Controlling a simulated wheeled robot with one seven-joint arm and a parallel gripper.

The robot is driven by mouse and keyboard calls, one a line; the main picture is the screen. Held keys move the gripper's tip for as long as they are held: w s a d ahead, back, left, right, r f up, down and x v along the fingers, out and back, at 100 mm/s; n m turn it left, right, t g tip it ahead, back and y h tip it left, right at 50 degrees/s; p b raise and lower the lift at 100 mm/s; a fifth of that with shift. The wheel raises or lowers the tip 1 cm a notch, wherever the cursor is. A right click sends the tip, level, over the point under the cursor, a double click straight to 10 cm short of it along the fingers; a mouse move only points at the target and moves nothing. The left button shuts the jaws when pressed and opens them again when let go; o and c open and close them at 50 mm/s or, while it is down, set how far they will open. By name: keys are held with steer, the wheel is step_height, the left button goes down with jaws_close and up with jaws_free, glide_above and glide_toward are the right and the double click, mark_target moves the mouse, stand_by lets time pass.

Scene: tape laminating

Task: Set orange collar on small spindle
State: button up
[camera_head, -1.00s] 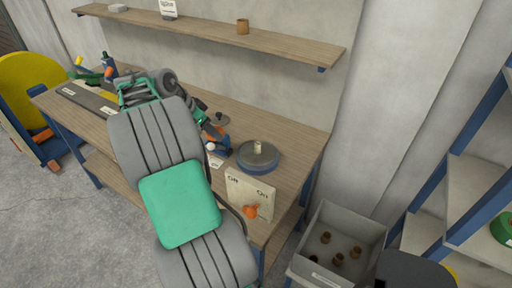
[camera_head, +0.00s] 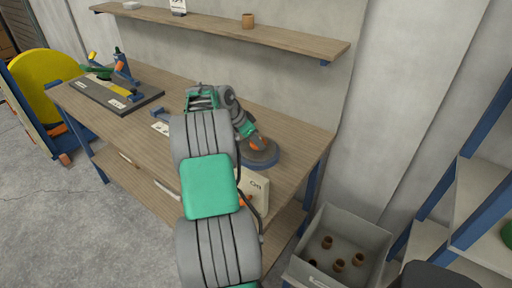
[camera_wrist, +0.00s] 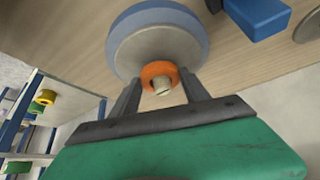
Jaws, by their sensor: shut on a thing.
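My gripper (camera_wrist: 160,79) is shut on the orange collar (camera_wrist: 155,70), which sits between its two fingertips. The collar also shows in the head view (camera_head: 257,143), low over the round base with a blue rim (camera_head: 268,159). In the wrist view, the pale tip of a spindle (camera_wrist: 162,86) shows at the collar's opening, and the collar looks to be around it. The grey top of the round base (camera_wrist: 158,48) lies behind the collar. I cannot tell how far down the spindle the collar is. In the head view my gripper hides the spindle.
A pale switch box (camera_head: 254,190) stands at the bench's front right, partly behind my arm. A grey bin (camera_head: 334,254) with several brown rings stands right of the bench. A blue block (camera_wrist: 258,14) lies near the round base.

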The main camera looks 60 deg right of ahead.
steer(key=shift+w+f, duration=0.25)
steer(key=shift+f, duration=0.3)
steer(key=shift+r, duration=0.1)
steer(key=shift+s, duration=0.2)
steer(key=o, duration=1.3)
steer(key=shift+r, duration=0.1)
